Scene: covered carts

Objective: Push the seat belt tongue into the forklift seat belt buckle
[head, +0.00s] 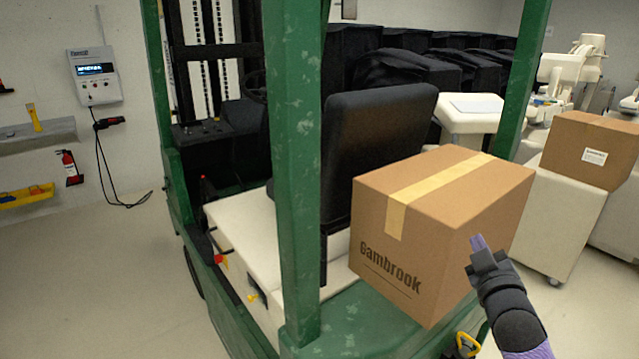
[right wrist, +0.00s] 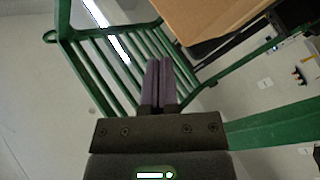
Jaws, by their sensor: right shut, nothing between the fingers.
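The forklift's black seat (head: 375,130) stands behind a green post, with its back turned partly to me. I cannot make out the seat belt tongue or the buckle in either view; the cardboard box and the post hide part of the seat's side. My right gripper (head: 479,243) is in front of the cardboard box at the right, with its purple fingers pointing up. In the right wrist view its fingers (right wrist: 158,85) are together with nothing between them. My left gripper is not in view.
A cardboard box (head: 412,245) marked Gambrook sits on the forklift's rear, beside the seat. A green post (head: 293,170) stands left of it. Another box (head: 590,150) rests on a pale cart at the right. Black-covered carts (head: 410,70) stand behind. The floor at left is clear.

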